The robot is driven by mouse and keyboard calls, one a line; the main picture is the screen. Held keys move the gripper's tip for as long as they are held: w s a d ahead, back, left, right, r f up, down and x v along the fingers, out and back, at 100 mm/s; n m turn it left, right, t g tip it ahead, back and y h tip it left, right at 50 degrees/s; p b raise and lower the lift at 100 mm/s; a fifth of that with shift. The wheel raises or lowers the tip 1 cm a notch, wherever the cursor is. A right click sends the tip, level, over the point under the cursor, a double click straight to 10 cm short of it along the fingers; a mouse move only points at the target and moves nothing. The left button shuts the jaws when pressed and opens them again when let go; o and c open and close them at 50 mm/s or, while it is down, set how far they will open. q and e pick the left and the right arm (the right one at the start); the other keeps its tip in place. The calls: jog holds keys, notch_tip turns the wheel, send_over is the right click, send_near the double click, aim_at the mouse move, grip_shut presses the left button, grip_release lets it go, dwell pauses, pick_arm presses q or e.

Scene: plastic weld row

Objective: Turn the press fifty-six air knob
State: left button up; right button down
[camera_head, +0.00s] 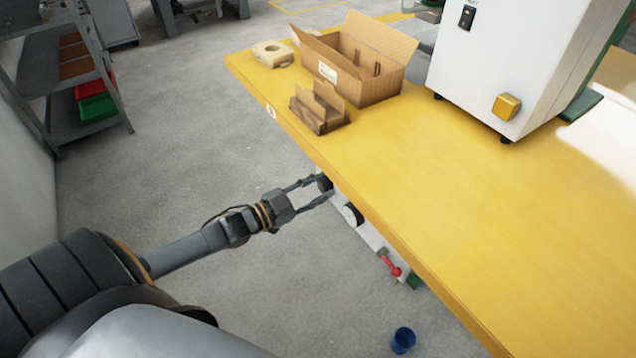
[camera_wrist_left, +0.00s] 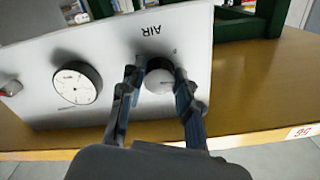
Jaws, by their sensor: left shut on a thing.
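The air knob (camera_wrist_left: 159,78) is a dark round knob with a grey face on a pale panel (camera_wrist_left: 115,40) below the yellow table's edge. The word AIR stands upside down above it in the left wrist view. My left gripper (camera_head: 317,190) has one finger on each side of the knob and is shut on it; the fingers also show in the left wrist view (camera_wrist_left: 157,84). In the head view the knob (camera_head: 325,183) is a small dark shape at the fingertips. How far it is turned cannot be told. My right gripper is not in view.
A round white gauge (camera_wrist_left: 77,84) sits beside the knob, and a red lever (camera_head: 390,266) is further along the panel. The yellow table (camera_head: 480,200) holds cardboard boxes (camera_head: 375,45) and a white machine (camera_head: 510,60). A blue cup (camera_head: 403,340) stands on the floor.

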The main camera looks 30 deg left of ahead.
pick_arm(q)
jog(key=m+p, duration=0.2)
jog(key=m, duration=0.3)
jog(key=shift+m, duration=2.1)
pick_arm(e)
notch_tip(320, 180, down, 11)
pick_arm(q)
jog(key=m, duration=0.2)
jog(key=shift+m, duration=0.4)
jog(key=m, duration=0.3)
jog(key=shift+m, duration=0.7)
jog(key=shift+m+b, duration=0.3)
jog(key=shift+m, duration=0.1)
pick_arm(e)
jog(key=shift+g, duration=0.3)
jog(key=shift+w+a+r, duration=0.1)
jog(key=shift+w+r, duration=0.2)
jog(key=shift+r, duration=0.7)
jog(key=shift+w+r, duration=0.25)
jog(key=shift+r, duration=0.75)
